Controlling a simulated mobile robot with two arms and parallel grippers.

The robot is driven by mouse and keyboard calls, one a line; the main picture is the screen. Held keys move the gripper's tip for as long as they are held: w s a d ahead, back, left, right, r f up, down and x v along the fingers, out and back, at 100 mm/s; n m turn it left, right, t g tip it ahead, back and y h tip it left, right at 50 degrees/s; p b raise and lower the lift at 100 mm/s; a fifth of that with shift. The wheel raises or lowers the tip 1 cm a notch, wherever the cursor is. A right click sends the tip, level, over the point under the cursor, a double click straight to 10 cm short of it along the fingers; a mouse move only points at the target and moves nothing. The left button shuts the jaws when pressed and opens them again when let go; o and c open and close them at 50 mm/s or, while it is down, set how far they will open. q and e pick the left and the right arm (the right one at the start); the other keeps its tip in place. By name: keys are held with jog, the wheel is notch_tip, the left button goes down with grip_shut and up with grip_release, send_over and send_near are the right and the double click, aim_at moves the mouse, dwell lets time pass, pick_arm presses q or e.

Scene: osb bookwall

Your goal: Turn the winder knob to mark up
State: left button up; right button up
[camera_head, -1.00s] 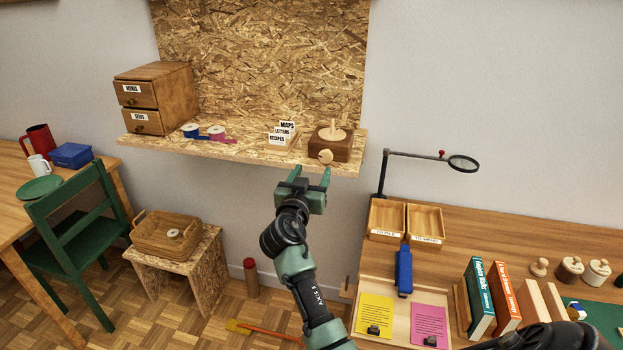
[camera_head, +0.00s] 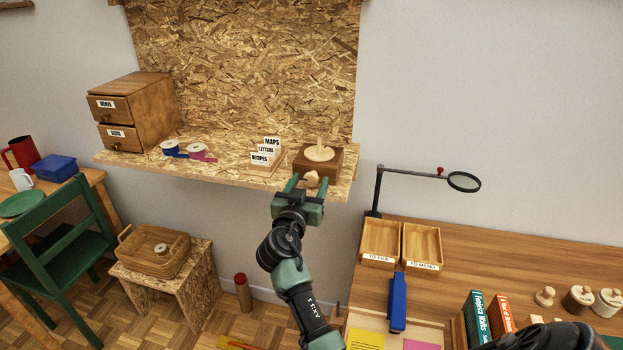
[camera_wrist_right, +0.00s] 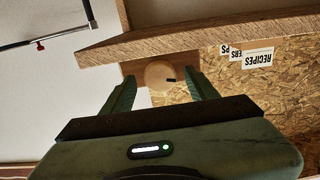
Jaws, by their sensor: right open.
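The winder (camera_head: 328,167) is a dark wooden block with a pale peg on top, at the right end of the chipboard shelf. Its pale round knob (camera_head: 312,179) is on the front face. In the right wrist view the knob (camera_wrist_right: 159,75) carries a short dark mark at its edge, pointing to the right of that upside-down picture. My right gripper (camera_head: 308,186) is open, with one green finger on each side of the knob. In the wrist view gaps show between the knob and both fingers. My left gripper is not in view.
The shelf (camera_head: 222,172) also holds a card box (camera_head: 266,156), ribbon spools (camera_head: 197,151) and a small drawer unit (camera_head: 138,110). A magnifier on an arm (camera_head: 464,181) stands right of the shelf, above a desk with trays (camera_head: 422,244).

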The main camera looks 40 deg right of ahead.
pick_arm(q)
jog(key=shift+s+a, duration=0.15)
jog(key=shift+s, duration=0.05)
pick_arm(e)
jog(key=shift+s+a, duration=0.1)
grip_shut()
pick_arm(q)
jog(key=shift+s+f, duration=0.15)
pick_arm(e)
jog(key=shift+n+b, duration=0.75)
jog(key=shift+n, duration=1.55)
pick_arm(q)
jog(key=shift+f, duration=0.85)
pick_arm(e)
jog(key=shift+a+r+n, duration=0.1)
jog(key=shift+n, duration=1)
